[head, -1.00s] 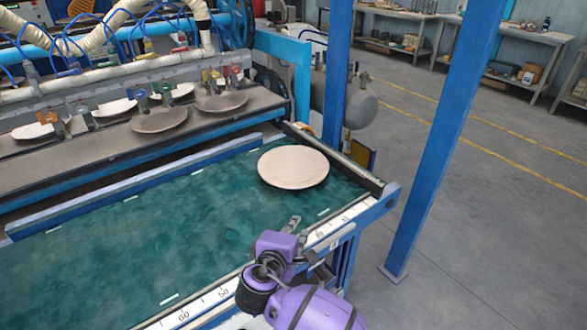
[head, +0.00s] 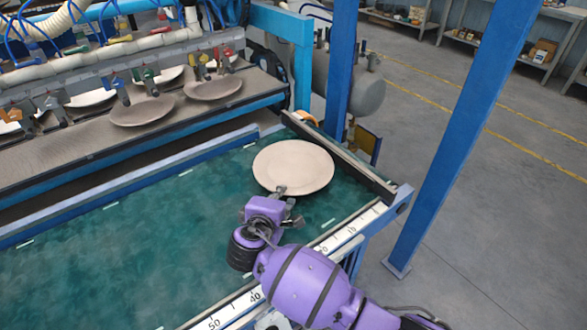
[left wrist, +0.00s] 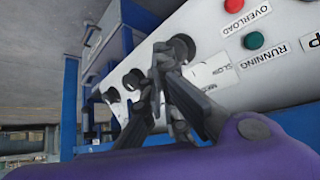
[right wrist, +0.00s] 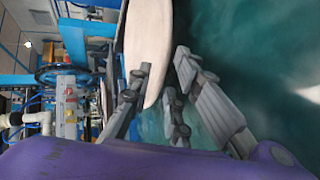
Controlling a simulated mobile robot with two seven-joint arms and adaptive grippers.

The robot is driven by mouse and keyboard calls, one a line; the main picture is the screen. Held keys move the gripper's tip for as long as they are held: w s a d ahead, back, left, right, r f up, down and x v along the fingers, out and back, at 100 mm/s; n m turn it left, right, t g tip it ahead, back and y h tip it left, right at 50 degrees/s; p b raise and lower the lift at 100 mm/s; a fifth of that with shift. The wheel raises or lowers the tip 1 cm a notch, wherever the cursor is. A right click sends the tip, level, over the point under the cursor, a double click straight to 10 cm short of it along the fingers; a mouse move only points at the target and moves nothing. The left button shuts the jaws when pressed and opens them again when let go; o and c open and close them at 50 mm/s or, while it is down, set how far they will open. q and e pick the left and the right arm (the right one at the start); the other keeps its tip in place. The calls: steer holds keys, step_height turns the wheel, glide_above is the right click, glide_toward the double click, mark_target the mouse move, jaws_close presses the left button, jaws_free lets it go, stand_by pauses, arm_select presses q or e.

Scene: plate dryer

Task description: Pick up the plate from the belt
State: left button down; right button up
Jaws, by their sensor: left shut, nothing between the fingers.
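A pale beige round plate (head: 293,167) lies on the green belt (head: 130,250) near its far right end. My right gripper (head: 283,200) is at the plate's near edge. In the right wrist view the fingers of the right gripper (right wrist: 160,75) are apart. The plate's rim (right wrist: 150,50) shows between and beyond the fingertips; I cannot tell whether they touch it. My left gripper (left wrist: 168,62) shows only in the left wrist view, shut and empty, in front of a white control panel (left wrist: 205,80).
A rack holds several plates (head: 142,110) under clamps behind the belt. A blue rail (head: 130,190) runs along the belt's far side, and a white ruler edge (head: 235,308) along the near side. A blue post (head: 465,130) stands at right. Much of the belt is bare.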

steer(key=x, duration=0.4)
steer(key=shift+f, duration=0.15)
jaws_close()
arm_select(q)
steer(key=shift+w+d+r, duration=0.1)
steer(key=shift+w+r, duration=0.2)
steer(key=shift+w, duration=0.5)
steer(key=shift+s, duration=0.1)
arm_select(e)
steer(key=shift+w, duration=0.1)
arm_select(q)
steer(key=shift+s+f, duration=0.15)
arm_select(e)
steer(key=shift+r, duration=0.25)
